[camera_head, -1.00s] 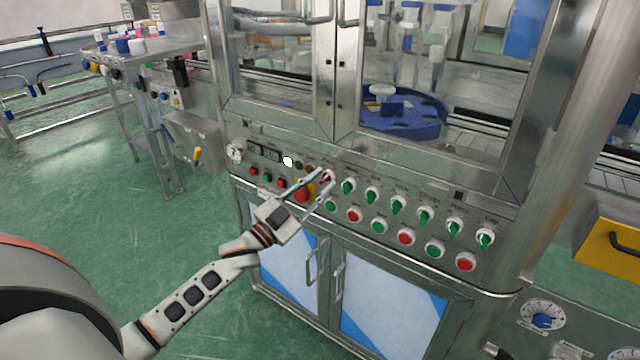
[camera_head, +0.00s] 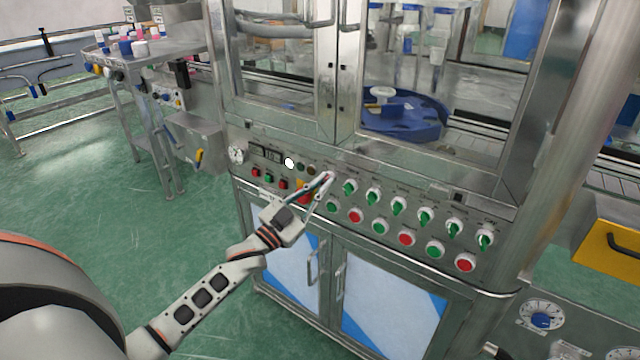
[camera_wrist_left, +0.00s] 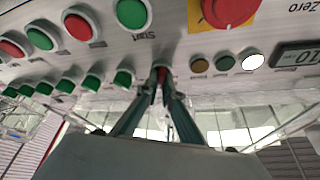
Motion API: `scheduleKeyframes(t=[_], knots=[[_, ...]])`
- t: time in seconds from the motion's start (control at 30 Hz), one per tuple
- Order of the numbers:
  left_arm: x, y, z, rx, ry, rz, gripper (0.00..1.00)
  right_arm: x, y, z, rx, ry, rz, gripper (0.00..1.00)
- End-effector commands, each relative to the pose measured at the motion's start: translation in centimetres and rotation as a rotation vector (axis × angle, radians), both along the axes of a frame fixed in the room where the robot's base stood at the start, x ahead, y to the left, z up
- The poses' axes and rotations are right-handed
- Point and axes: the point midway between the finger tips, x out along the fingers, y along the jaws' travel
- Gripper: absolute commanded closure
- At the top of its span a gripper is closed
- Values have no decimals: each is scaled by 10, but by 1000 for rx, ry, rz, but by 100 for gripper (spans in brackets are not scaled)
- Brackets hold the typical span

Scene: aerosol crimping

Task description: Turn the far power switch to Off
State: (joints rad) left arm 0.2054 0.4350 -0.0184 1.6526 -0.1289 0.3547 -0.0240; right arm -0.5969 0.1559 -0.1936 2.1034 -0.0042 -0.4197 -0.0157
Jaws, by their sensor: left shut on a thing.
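The far power switch is a small red knob (camera_wrist_left: 161,74) in the control panel's upper row, at the end of a row of green knobs. My left gripper (camera_head: 327,178) reaches the panel there. In the left wrist view its fingertips (camera_wrist_left: 160,68) are shut on the red knob, one on each side. In the head view the fingers mostly hide this knob, so its exact angle is hard to tell. My right gripper is in neither view.
Several green knobs (camera_head: 372,196) continue to the right, above red and green buttons (camera_head: 405,238). A large red knob on a yellow plate (camera_wrist_left: 228,10) sits close to the gripper. Glass doors stand above the panel.

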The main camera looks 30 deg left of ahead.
Motion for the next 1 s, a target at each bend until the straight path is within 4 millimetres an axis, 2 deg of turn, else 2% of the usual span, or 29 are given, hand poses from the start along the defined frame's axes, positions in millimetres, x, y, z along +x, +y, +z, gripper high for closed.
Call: scheduleKeyframes(t=[0.17, 0.33, 0.67, 1.0], knots=[[0, -1, 5, -139, 1, 2, 100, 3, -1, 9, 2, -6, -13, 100], [0, -1, 6, -299, 5, 1, 100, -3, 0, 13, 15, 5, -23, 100], [0, -2, 6, -604, 16, 0, 100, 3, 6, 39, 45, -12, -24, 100], [0, -2, 4, -840, 28, 0, 100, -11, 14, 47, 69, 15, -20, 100]])
